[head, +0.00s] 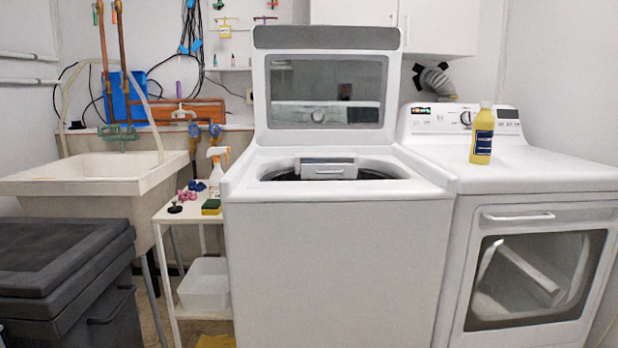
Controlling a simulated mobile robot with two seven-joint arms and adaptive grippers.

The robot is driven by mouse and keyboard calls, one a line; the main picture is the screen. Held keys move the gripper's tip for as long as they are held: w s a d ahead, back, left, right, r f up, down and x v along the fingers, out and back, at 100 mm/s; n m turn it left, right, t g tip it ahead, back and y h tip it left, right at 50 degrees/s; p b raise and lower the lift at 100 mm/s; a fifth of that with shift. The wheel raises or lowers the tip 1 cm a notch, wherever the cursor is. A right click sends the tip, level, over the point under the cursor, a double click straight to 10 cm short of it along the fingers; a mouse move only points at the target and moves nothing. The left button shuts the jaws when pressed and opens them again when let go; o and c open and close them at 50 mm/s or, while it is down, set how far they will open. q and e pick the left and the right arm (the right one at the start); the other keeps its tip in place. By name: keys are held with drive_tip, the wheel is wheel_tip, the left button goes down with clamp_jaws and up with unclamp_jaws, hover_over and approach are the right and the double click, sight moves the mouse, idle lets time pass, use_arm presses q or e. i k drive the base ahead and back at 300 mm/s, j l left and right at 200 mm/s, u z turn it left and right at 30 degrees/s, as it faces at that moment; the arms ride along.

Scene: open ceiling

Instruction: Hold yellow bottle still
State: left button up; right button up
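The yellow bottle (482,136) with a dark blue label and a pale cap stands upright on top of the white dryer (550,172) at the right. It stands a little in front of the dryer's control panel. Nothing touches it from the sides. Neither of my grippers shows in the head view.
A white washer (338,260) with its lid (327,90) raised stands in the middle. A small white shelf (163,216) holds a spray bottle (217,170) and a sponge (211,207). A sink (90,178) and dark bin (60,275) are at the left.

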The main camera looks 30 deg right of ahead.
sight(484, 126)
drive_tip(key=z, duration=1.9)
